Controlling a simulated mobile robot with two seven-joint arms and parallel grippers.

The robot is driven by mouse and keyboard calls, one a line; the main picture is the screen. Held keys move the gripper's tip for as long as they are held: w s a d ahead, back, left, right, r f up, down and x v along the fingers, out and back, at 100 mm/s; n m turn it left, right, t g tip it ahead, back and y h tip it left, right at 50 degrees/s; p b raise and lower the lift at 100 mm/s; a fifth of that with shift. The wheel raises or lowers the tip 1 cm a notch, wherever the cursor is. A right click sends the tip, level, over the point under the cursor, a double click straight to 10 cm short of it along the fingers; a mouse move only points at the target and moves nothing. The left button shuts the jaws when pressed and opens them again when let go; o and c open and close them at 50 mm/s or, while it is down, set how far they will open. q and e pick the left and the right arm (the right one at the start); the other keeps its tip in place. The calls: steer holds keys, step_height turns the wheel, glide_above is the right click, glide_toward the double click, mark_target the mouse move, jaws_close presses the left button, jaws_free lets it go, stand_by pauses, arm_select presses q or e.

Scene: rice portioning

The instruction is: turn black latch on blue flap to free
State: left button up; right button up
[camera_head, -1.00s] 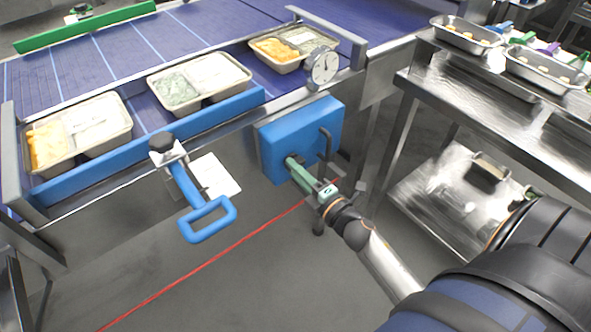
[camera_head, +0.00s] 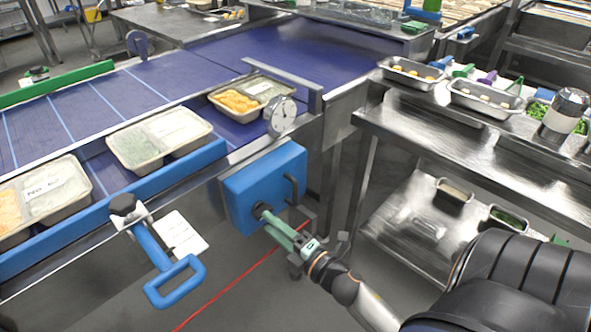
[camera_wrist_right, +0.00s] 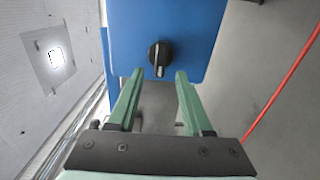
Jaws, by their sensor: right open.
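The blue flap (camera_head: 240,195) is a box-like panel on the side of the conveyor, with a dark bar handle (camera_head: 291,190) at its right. In the right wrist view the blue flap (camera_wrist_right: 190,30) fills the top middle. The black latch (camera_wrist_right: 159,55) is a round knob with a paler tip pointing down in that view. My right gripper (camera_head: 268,216) has green fingers aimed at the flap's lower part, where they partly cover the latch. In the wrist view the right gripper (camera_wrist_right: 157,78) is open, its fingertips either side of and just short of the latch. My left gripper is not in view.
A blue loop handle (camera_head: 175,283) juts out left of the flap, beside a white card (camera_head: 184,233). A dial gauge (camera_head: 281,115) stands above the flap. Food trays (camera_head: 160,138) line the conveyor. A steel table (camera_head: 440,135) stands at the right.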

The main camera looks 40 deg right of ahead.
steer(key=s, duration=0.9)
steer(key=shift+s+d, duration=0.15)
steer(key=shift+d, duration=0.2)
